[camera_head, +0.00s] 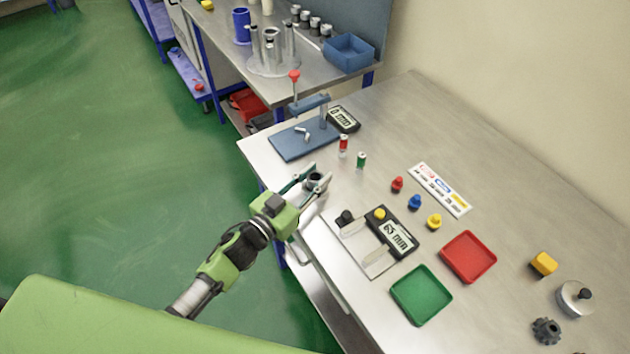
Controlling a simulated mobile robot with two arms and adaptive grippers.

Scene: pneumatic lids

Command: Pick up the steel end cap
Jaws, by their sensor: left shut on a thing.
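My left gripper (313,183) reaches in over the near left edge of the steel table. It is shut on a small round grey part with a dark top, which looks like the steel end cap (315,179). The fingers stand on both sides of it and hide part of it. I cannot tell whether it touches the table or is just above it. My right gripper is not in view.
A blue press stand (300,143) and small red (343,146) and green (361,159) cylinders stand beyond the gripper. A gauge (396,236) lies to its right. Green (421,318) and red trays (468,278) are farther right. A second bench holds a blue bin (348,55).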

